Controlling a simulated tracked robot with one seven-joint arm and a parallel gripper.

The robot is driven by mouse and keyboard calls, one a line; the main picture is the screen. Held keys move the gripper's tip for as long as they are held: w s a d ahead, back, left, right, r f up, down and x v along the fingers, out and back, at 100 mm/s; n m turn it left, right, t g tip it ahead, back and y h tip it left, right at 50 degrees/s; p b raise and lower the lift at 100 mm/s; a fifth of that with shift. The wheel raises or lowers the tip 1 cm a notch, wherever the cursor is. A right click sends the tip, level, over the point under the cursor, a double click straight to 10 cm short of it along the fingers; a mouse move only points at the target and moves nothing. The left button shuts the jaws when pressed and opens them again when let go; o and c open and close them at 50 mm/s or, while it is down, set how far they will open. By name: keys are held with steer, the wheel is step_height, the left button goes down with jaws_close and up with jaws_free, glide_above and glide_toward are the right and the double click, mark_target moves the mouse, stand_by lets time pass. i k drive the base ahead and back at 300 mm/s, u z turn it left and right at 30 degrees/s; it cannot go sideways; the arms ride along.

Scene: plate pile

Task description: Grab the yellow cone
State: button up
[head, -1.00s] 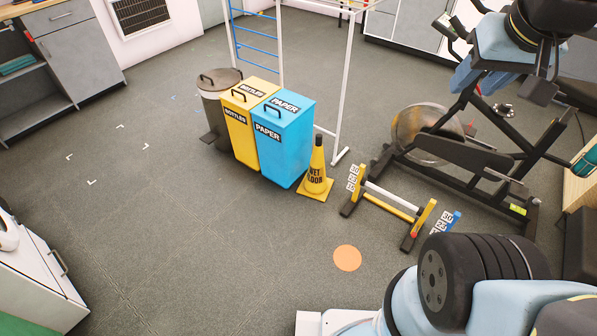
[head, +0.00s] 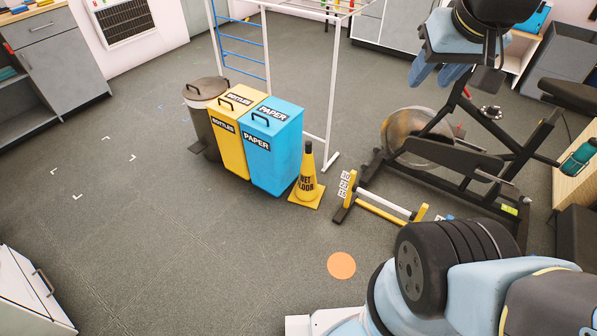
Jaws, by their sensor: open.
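The yellow cone (head: 307,178) stands upright on the floor on its square yellow base, with "WET FLOOR" in dark letters and a black band near its tip. It is just right of the blue paper bin (head: 277,150). My gripper (head: 437,75) is at the upper right of the head view, with its blue fingers apart and nothing between them. It appears in front of the exercise bike, up and to the right of the cone, and clear of it.
A yellow bottles bin (head: 231,148) and a grey pedal bin (head: 204,120) stand left of the blue one. A low hurdle rack (head: 383,209) and an exercise bike (head: 440,155) are right of the cone. An orange disc (head: 341,265) lies on open floor.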

mark_target(307, 192)
steer(key=u, duration=0.15)
steer(key=i, duration=1.55)
steer(key=z, duration=0.3)
